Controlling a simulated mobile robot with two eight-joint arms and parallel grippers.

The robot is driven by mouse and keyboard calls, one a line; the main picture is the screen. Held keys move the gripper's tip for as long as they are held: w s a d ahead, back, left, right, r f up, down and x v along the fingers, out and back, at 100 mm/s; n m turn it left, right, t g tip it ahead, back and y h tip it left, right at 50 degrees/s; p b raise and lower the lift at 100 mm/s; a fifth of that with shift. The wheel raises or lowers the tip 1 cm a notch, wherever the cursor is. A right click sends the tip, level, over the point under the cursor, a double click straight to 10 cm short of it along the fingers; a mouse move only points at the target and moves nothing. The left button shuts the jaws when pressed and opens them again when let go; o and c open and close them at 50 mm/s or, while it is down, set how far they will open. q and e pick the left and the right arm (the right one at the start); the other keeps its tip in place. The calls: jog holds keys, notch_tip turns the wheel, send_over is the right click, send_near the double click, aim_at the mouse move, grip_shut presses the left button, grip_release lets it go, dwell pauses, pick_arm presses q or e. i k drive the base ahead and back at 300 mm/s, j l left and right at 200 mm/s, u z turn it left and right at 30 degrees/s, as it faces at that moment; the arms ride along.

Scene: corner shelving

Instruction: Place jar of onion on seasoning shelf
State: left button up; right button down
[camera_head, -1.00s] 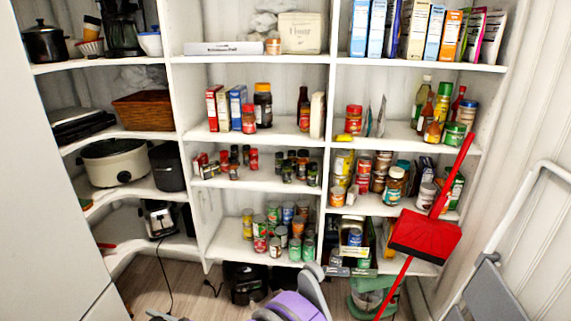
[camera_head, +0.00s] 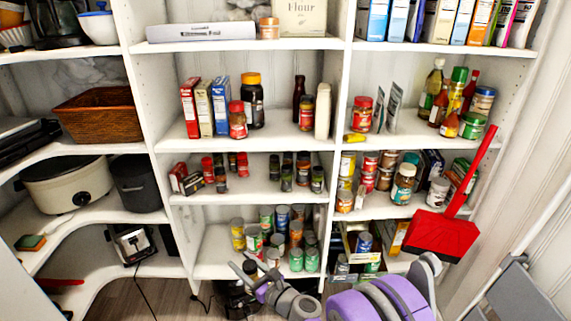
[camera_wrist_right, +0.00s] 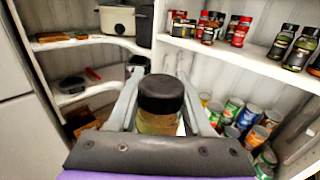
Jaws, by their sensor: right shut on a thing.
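The jar of onion (camera_wrist_right: 160,97), with a black lid and a yellowish-brown body, stands upright between the fingers of my right gripper (camera_wrist_right: 162,112) in the wrist view. The gripper is shut on it. In the head view my right gripper (camera_head: 246,272) is low, in front of the can shelf; the jar is hard to make out there. The seasoning shelf (camera_head: 270,194) is the middle shelf above the cans, with small dark-lidded and red jars. It also shows at the upper right of the wrist view (camera_wrist_right: 235,57). My left gripper is not in view.
Several cans (camera_head: 285,235) stand on the shelf below the seasonings. Small seasoning jars stand in a left and a right group (camera_head: 302,172), with bare shelf between them and along the front edge. A red dustpan (camera_head: 440,235) hangs at the right.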

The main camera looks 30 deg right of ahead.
aim_at(256, 191)
jog(key=i+j+z, duration=0.1)
jog(key=i+z, duration=0.25)
jog(key=i+j+z, duration=0.1)
jog(key=z, duration=0.2)
jog(key=i+j+z, duration=0.35)
jog(key=l, duration=0.1)
